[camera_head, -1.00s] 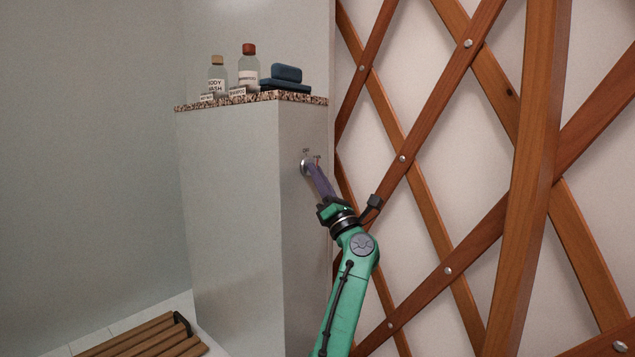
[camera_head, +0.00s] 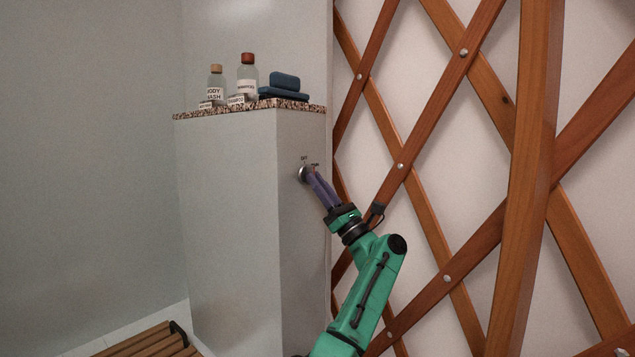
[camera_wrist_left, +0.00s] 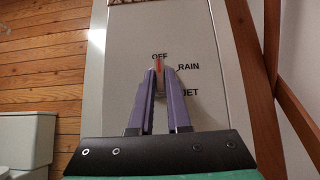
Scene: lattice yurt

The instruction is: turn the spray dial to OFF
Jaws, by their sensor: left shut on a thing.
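The spray dial (camera_head: 302,175) is a round grey knob on the narrow side of the pale pillar. In the left wrist view its red pointer (camera_wrist_left: 159,66) shows between my fingertips and points up at the OFF label (camera_wrist_left: 160,57). The RAIN label (camera_wrist_left: 189,68) is to the upper right, and the JET label (camera_wrist_left: 190,92) is lower right, partly covered by a finger. My left gripper (camera_head: 310,178) has its purple fingers shut on the dial; it also shows in the left wrist view (camera_wrist_left: 159,73). The fingers hide most of the knob. My right gripper is out of view.
The pillar's speckled ledge (camera_head: 190,115) carries a body wash bottle (camera_head: 216,87), a red-capped bottle (camera_head: 247,78) and blue soap-like blocks (camera_head: 284,82). A wooden lattice (camera_head: 400,165) stands close on the right of my arm. A slatted wooden bench (camera_head: 145,342) is low at left.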

